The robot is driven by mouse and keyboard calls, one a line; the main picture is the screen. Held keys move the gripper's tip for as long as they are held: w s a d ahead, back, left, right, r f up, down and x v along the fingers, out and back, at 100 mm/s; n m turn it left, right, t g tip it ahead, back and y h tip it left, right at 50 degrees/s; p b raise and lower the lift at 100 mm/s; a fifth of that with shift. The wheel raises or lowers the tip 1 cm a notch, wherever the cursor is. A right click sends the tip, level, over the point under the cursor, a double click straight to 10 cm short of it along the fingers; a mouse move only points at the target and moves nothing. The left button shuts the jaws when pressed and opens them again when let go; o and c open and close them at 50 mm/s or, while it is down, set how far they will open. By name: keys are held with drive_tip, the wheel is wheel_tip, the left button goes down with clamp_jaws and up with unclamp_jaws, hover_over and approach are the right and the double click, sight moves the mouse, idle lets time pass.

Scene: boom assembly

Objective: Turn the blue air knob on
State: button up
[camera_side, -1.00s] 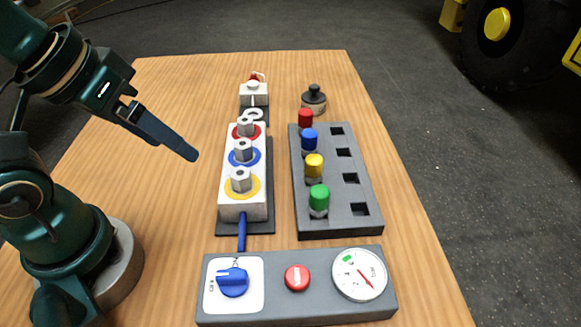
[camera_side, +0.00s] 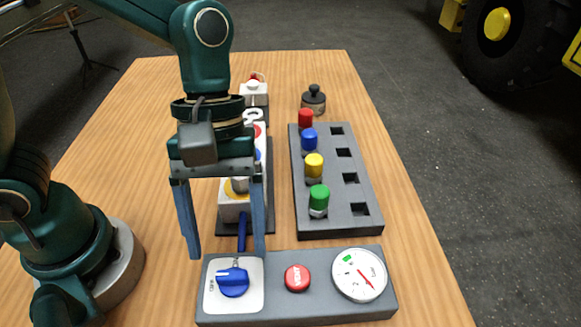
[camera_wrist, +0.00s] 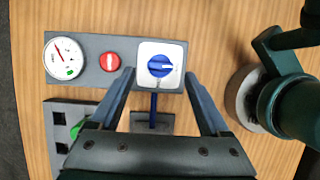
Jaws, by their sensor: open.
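The blue air knob (camera_side: 233,282) sits on a white square plate (camera_side: 255,303) at the left end of the grey control panel (camera_side: 318,311). Its grip bar lies roughly crosswise in the side view. My gripper (camera_side: 226,252) is open and empty, fingers pointing down, above and just behind the knob. In the wrist view the knob (camera_wrist: 160,66) shows ahead of and between the two open fingertips (camera_wrist: 158,74), with no contact visible. A round gauge (camera_side: 359,274) at the panel's right end has a red needle and a green mark; the needle points away from the green mark.
A red button (camera_side: 297,278) sits between knob and gauge. A grey rack (camera_side: 340,207) holds red, blue, yellow and green caps. Table right of the rack is clear.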

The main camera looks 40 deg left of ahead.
sight(231, 274)
drive_tip(key=shift+x, duration=2.1)
clamp_jaws()
